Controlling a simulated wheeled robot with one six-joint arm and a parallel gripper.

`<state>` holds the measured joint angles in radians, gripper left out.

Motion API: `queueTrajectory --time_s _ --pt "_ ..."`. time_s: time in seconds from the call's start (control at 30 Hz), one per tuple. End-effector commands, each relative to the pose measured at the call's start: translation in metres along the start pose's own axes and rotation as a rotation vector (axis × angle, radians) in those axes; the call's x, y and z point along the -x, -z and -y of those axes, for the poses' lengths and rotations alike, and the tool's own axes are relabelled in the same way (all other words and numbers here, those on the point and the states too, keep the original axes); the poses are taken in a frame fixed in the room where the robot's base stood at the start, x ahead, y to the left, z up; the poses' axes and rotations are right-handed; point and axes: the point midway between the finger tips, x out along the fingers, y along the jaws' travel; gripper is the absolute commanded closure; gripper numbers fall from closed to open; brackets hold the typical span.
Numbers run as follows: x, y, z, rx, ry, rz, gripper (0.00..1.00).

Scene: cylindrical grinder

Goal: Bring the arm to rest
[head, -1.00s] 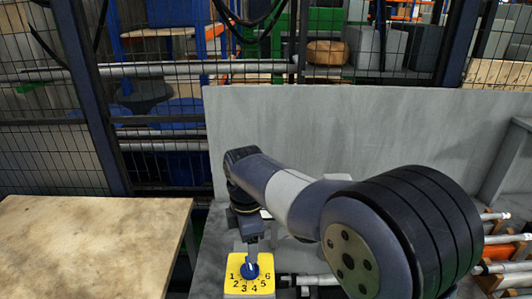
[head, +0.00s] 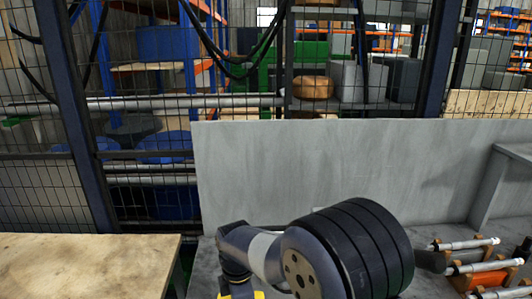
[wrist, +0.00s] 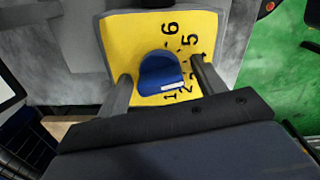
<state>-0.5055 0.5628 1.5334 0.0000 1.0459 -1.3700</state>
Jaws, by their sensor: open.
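The blue knob (wrist: 160,74) sits on a yellow dial plate (wrist: 125,40) with black numbers. In the wrist view my gripper (wrist: 163,68) is open, one finger on each side of the knob, with gaps showing between knob and fingers. I cannot tell how deep the fingers reach past the knob. In the head view my arm bends down toward the lower edge, and only a sliver of the yellow plate (head: 259,295) shows there. The knob and fingertips are out of that view.
A grey panel (head: 330,170) stands behind my arm. A wooden tabletop (head: 85,265) is at the left. Orange holders with metal cylindrical parts (head: 485,267) are at the right. A mesh fence with a dark post (head: 75,120) stands behind.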

Motion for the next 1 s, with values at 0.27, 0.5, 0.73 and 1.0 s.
queueTrajectory --time_s 0.27,0.5,0.73,1.0 --pt "0.024 0.0 -0.001 0.015 -0.006 -0.001 0.35" --pt "0.071 0.0 -0.001 0.014 -0.006 -0.001 0.35" --pt "0.102 0.0 0.0 0.014 0.003 0.001 0.35" --pt "0.046 0.0 0.001 0.014 0.005 0.001 0.35"
